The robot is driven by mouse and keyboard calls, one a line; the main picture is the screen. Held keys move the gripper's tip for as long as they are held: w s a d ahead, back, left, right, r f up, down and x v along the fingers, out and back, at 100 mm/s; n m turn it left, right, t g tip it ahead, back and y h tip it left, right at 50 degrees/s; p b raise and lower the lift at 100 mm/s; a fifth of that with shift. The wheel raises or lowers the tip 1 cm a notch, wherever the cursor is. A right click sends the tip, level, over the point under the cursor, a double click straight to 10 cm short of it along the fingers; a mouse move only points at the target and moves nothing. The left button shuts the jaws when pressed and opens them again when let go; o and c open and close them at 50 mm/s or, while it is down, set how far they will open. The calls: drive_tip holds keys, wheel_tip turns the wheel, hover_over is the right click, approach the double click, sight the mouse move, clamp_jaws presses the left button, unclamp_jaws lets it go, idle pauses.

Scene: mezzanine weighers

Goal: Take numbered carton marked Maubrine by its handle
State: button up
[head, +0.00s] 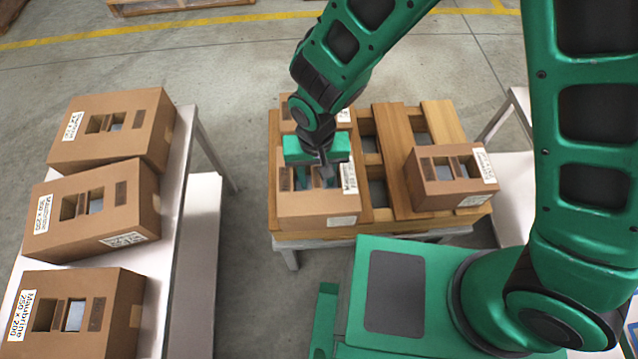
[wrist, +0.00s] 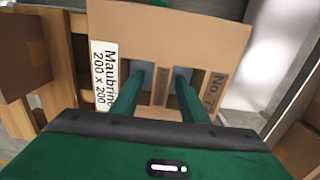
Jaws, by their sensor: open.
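A brown carton (head: 318,209) stands on the left part of the wooden pallet in the head view. In the wrist view this carton (wrist: 170,35) has a white label reading "Maubrine 200 x 200" and a darker patch starting "No.", its number partly hidden. Its handle is a narrow strip (wrist: 161,86) between two dark openings. My gripper (head: 318,176) is over the carton's top. In the wrist view my gripper (wrist: 160,76) is open, one finger at each opening, on either side of the strip. I cannot tell whether the fingers touch it.
The pallet (head: 398,190) also bears a carton (head: 452,177) on the right and one (head: 290,115) behind, partly hidden by my arm. Several similar cartons, one reading "Maubrine 250 x 200" (head: 78,312), stand on the left table (head: 172,215). Floor shows between the table and pallet.

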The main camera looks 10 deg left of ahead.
clamp_jaws()
idle(1.4)
